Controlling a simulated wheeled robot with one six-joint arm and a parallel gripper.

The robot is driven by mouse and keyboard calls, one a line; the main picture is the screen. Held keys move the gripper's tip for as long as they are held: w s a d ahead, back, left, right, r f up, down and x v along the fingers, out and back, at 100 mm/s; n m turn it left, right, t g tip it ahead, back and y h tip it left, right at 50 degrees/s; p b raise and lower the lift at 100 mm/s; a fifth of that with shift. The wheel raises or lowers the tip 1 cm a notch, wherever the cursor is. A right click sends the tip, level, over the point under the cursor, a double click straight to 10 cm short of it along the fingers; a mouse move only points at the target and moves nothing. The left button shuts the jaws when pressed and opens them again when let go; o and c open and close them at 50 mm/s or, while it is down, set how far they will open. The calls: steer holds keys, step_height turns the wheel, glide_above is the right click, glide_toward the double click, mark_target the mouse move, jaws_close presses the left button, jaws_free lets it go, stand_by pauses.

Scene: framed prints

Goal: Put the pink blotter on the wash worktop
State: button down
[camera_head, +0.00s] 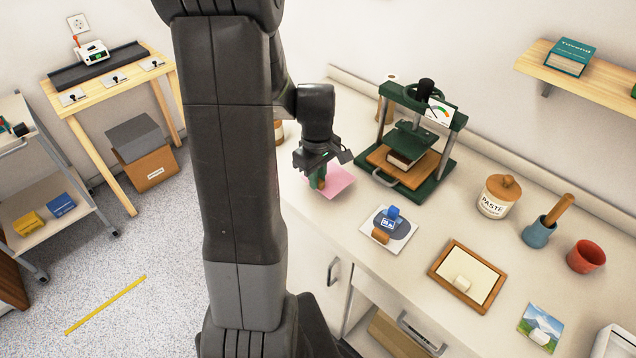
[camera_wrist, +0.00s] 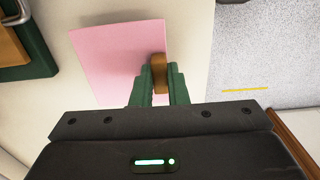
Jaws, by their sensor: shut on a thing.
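The pink blotter (camera_head: 341,181) is a flat pink sheet over the left part of the long pale worktop (camera_head: 345,215). It fills the upper middle of the wrist view (camera_wrist: 115,55). My gripper (camera_head: 318,178) is above its near side, pointing down. In the wrist view, the green-padded fingers of my gripper (camera_wrist: 158,85) are shut on a small brown wooden grip (camera_wrist: 158,70) at the sheet's right edge. I cannot tell whether the sheet touches the worktop. No label shows which surface is the wash worktop.
A green press (camera_head: 412,145) stands right of the blotter. A grey mat with a blue item (camera_head: 390,222), a wooden tray (camera_head: 440,268), a paste jar (camera_head: 498,196) and pots stand further right. A wooden table (camera_head: 125,70) and a trolley (camera_head: 30,210) are at left.

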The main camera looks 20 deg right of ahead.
steer(key=shift+f, duration=1.4)
steer(key=shift+f, duration=0.2)
steer(key=c, duration=1.4)
jaws_free()
steer(key=shift+c, duration=0.2)
step_height(320, 180, up, 12)
steer(key=shift+r, duration=0.2)
